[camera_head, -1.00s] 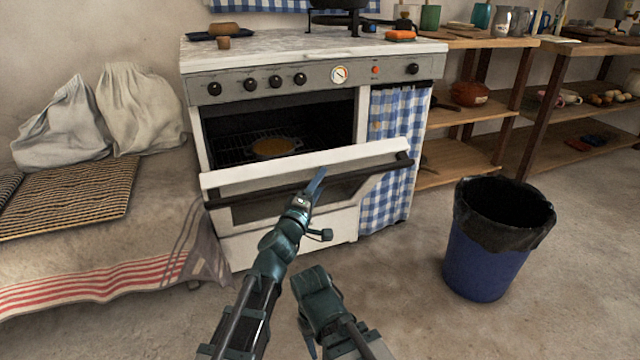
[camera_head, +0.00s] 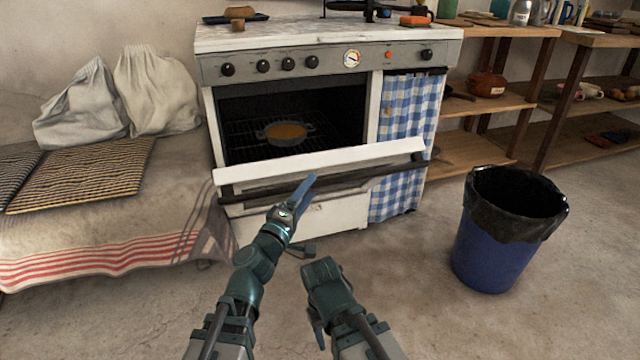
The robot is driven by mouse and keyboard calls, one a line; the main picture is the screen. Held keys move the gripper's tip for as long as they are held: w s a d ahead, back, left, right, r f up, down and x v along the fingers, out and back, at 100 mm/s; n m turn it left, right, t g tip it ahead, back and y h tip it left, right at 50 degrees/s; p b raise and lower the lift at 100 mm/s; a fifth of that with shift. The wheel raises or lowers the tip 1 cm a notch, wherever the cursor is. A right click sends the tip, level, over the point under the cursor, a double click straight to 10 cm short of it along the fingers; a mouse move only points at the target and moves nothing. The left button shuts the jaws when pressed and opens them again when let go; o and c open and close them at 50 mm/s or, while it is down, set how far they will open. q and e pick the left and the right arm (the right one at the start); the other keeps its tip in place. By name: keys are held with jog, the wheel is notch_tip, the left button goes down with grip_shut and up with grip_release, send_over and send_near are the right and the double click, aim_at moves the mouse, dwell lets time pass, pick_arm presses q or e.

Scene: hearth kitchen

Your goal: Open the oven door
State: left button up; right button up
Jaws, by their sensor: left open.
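The oven door (camera_head: 330,158) is hinged at its bottom and tilted well outward, so the cavity behind it is exposed. Its dark bar handle (camera_head: 375,173) runs along the door's front, below the white top edge. My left gripper (camera_head: 302,192) is at the middle of the handle, with a blue finger crossing in front of the bar. It is open; whether it touches the bar is unclear. My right gripper (camera_head: 318,330) hangs low in front of the stove, apart from the door, and its jaw opening is hidden. A pan with brownish food (camera_head: 286,132) sits on the rack inside the oven.
A blue bin with a black liner (camera_head: 485,250) stands on the floor at right. A bench with a striped cloth (camera_head: 100,262) borders the stove at left. A checked curtain (camera_head: 405,120) hangs right of the oven. Floor in front of the stove is clear.

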pick_arm(q)
jog(key=shift+v, duration=1.4)
